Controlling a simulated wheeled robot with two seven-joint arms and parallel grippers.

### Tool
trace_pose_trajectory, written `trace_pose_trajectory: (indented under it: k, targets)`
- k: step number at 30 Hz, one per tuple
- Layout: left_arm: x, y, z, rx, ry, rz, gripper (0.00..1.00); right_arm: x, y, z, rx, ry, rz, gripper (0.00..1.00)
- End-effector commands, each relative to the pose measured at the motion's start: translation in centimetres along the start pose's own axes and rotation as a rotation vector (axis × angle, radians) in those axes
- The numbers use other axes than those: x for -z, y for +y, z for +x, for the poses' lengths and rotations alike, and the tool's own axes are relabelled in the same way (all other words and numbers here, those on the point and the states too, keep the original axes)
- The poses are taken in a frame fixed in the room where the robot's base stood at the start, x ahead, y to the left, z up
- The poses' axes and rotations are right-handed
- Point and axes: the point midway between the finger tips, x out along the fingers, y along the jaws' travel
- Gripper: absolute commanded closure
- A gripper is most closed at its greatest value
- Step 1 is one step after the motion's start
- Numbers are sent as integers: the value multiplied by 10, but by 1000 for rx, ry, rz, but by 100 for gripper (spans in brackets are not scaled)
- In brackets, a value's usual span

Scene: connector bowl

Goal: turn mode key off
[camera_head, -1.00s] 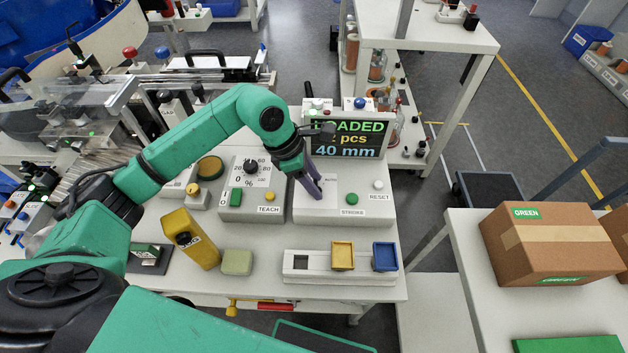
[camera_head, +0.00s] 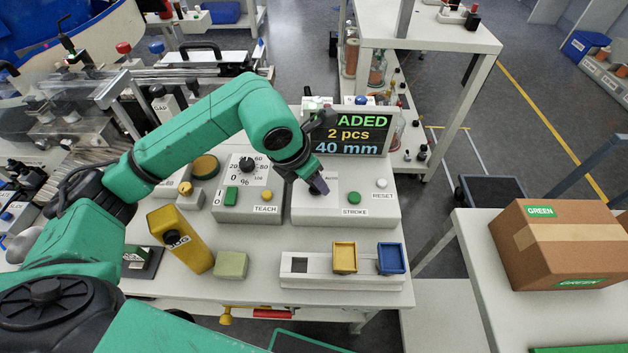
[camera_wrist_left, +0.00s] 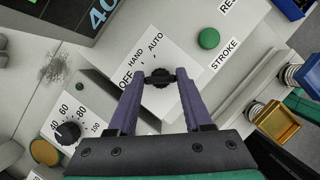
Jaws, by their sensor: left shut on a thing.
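The mode key (camera_wrist_left: 160,78) is a small black knob with a crossbar on a white plate marked OFF, HAND and AUTO, in the wrist view. My left gripper (camera_wrist_left: 159,78) has its purple fingers shut on the crossbar, one at each end. The OFF word lies beside the left finger. I cannot tell which mark the key points to. In the head view my left gripper (camera_head: 319,187) is down at the panel (camera_head: 378,210) with STROKE and RESET buttons, and its fingers hide the key. My right gripper is not in view.
A green STROKE button (camera_head: 354,198) and white RESET button (camera_head: 381,183) are right of the key. The TEACH panel (camera_head: 228,212) with a black dial is left. A display (camera_head: 350,134) stands behind. Yellow (camera_head: 345,257) and blue (camera_head: 391,258) trays sit in front.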

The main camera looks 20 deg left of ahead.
Motion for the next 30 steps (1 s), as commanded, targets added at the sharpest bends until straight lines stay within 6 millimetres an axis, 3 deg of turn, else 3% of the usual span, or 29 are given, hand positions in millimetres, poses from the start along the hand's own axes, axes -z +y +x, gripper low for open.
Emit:
trace_pose_trajectory:
  k: [16, 17, 19, 30]
  targets:
    - [-2, 1, -2, -16, -6, -35, 100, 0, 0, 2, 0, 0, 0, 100]
    - [-2, 1, -2, -16, -6, -35, 46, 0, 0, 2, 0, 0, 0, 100]
    - [-2, 1, -1, -16, -5, -35, 20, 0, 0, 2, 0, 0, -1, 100]
    - [-1, 0, -4, -14, -3, -33, 20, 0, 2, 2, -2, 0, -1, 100]
